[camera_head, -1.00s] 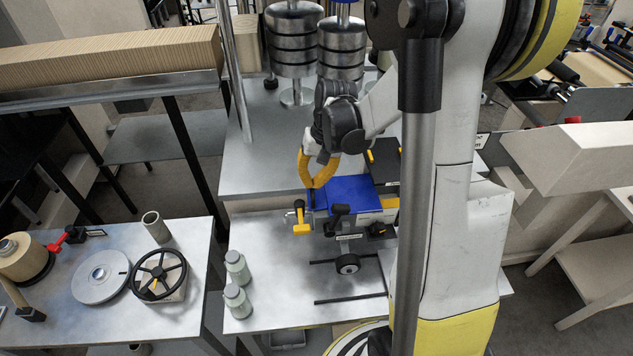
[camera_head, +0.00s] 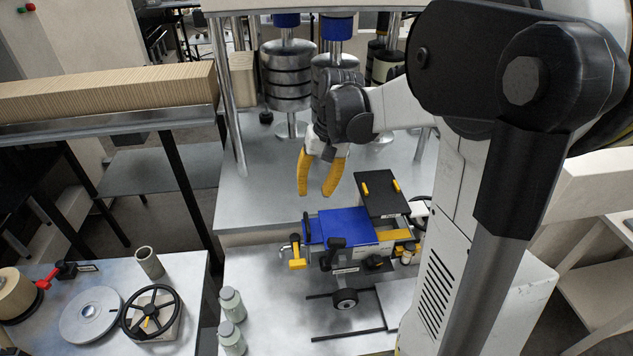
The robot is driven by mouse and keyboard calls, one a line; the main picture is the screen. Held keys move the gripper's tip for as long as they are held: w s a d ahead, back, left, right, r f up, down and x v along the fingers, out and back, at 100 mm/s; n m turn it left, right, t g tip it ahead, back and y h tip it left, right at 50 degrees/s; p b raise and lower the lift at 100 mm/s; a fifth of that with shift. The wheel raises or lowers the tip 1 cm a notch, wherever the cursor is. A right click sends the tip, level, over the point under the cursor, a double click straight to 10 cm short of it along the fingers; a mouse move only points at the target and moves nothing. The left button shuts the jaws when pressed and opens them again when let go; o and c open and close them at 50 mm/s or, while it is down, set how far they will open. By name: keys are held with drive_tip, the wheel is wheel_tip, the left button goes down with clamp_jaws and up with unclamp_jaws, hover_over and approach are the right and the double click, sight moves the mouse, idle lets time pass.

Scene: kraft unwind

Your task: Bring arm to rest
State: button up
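My gripper (camera_head: 317,193) hangs from my arm in the middle of the view. Its two yellow fingers point down and are spread apart, with nothing between them. It is above the grey machine table, up and to the left of the blue-topped device (camera_head: 346,225), and looks clear of it. My white and black arm reaches in from the right and covers part of the right side of the view.
Metal roller stacks (camera_head: 288,85) stand behind the gripper. A black plate (camera_head: 381,198) lies beside the blue device. Two grey-green bottles (camera_head: 231,305) stand at the front. A side table holds a black handwheel (camera_head: 151,312) and a metal disc (camera_head: 90,315). A stacked kraft block (camera_head: 110,85) lies at left.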

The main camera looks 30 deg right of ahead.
drive_tip(key=shift+d+r, duration=0.2)
drive_tip(key=shift+r, duration=0.95)
drive_tip(key=s+a+f+n+t+h+b, duration=0.2)
drive_tip(key=s+a+f+n+t+b, duration=0.3)
drive_tip(key=s+a+f+b, duration=0.7)
wheel_tip(320, 180, down, 2)
drive_tip(key=a+t+b, duration=0.1)
drive_tip(key=a+b, duration=0.1)
drive_tip(key=b, duration=0.3)
drive_tip(key=shift+a+b, duration=0.35)
